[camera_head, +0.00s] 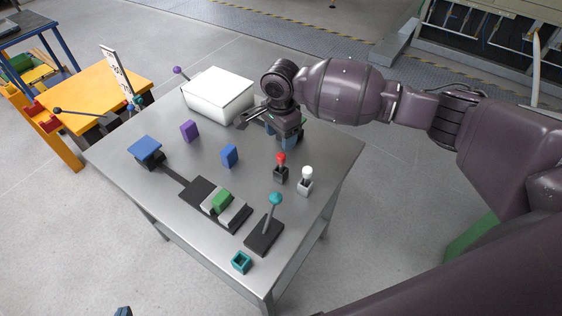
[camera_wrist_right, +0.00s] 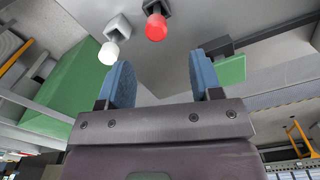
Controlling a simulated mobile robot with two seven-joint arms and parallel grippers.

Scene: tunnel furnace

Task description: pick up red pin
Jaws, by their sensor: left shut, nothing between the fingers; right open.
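The red pin (camera_head: 281,158) stands upright in a small black base on the grey table, right of its middle. It also shows at the top of the right wrist view (camera_wrist_right: 156,27), beyond the fingertips. My right gripper (camera_head: 286,138) is open and empty, its blue fingers pointing down behind the red pin in the head view. In the right wrist view, the gap between the fingers (camera_wrist_right: 160,62) is empty and the pin lies apart from them. Only the tip of my left gripper (camera_head: 123,311) shows at the bottom edge, shut and away from the table.
A white-topped pin (camera_head: 306,173) stands close right of the red one. A teal-knobbed lever (camera_head: 275,199), a teal hollow cube (camera_head: 241,262) and a green block (camera_head: 222,200) are nearer the front.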

